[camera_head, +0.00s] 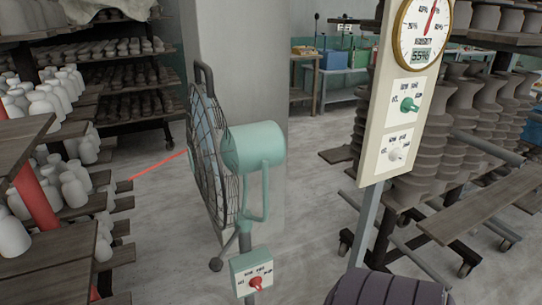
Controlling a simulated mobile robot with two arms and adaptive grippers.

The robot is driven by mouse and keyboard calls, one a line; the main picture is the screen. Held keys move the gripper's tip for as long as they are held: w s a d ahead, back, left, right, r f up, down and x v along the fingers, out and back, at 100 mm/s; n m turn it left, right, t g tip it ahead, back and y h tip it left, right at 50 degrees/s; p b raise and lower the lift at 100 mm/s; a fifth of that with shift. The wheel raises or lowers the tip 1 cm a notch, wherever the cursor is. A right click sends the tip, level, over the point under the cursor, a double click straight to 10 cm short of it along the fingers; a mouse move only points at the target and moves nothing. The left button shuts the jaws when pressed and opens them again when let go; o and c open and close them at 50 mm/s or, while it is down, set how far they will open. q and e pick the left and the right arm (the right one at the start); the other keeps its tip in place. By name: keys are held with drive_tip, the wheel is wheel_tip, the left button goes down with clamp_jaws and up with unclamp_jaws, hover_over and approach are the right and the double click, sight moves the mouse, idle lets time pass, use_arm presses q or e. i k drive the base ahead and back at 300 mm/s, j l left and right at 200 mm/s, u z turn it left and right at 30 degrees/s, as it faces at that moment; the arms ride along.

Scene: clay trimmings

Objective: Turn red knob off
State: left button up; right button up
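The red knob (257,283) is on the front of a small teal control box (251,270). The box is on the stand below a teal-motored cage fan (254,147), at the lower middle of the head view. Small labels surround the knob, too small to read surely, and I cannot tell which one it points at. Nothing touches the knob. Neither of my grippers shows in this view.
A humidity gauge panel (375,155) with a green knob (408,104) and a white knob (397,153) stands right of the fan. Racks of pottery fill both sides. A dark ribbed object (385,290) is at bottom right. Open floor (310,215) lies between fan and panel.

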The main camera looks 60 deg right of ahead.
sight(255, 282)
drive_tip(key=z, duration=1.65)
